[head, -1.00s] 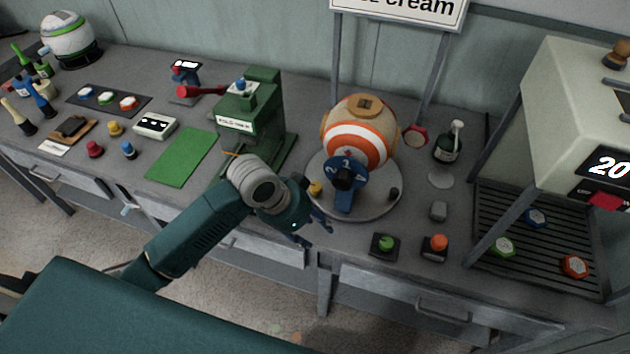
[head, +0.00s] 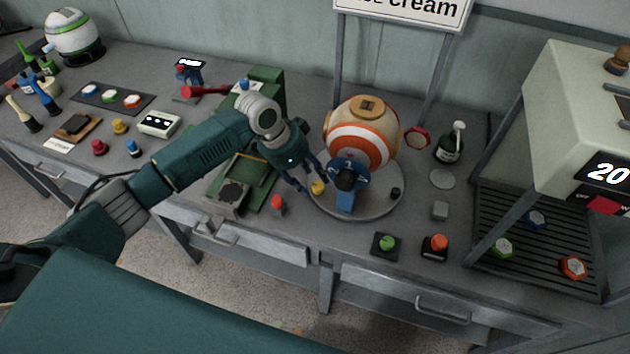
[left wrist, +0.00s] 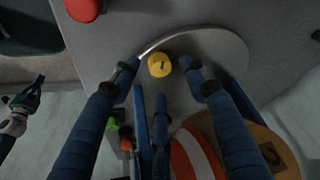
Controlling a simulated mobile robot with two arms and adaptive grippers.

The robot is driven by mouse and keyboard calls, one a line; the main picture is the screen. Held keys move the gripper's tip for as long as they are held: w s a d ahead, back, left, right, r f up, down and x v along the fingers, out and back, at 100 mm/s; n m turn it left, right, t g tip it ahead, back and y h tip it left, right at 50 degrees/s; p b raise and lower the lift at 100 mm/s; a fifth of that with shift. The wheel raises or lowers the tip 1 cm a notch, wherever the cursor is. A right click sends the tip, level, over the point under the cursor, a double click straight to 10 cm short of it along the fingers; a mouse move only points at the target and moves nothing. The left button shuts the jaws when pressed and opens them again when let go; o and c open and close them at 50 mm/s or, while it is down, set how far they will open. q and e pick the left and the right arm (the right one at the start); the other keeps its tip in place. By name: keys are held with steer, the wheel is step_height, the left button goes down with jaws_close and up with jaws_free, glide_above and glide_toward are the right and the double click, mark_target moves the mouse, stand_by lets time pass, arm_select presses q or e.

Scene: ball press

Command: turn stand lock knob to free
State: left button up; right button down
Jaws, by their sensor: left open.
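The yellow stand lock knob (head: 318,188) sits on the left of the round grey stand plate (head: 375,207), beside the blue numbered dial (head: 347,178). It has a dark mark on top in the left wrist view (left wrist: 159,66). My left gripper (head: 312,182) is open at the knob. In the left wrist view its blue fingers (left wrist: 160,70) frame the knob, with a gap on each side; I cannot tell whether the tips are down at its height. The striped orange and white ball (head: 358,145) rests above the plate. My right gripper (left wrist: 24,98) shows small at the left wrist view's edge, its opening unclear.
A red-topped knob (head: 278,204) stands left of the plate. The green press (head: 262,90) is behind my left arm. Green (head: 387,243) and orange (head: 437,243) buttons stand at the front. A sign post (head: 338,60) rises behind the ball.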

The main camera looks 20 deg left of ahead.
mark_target(316, 186)
arm_select(q)
steer(key=shift+x, duration=1.95)
steer(key=shift+s, duration=0.1)
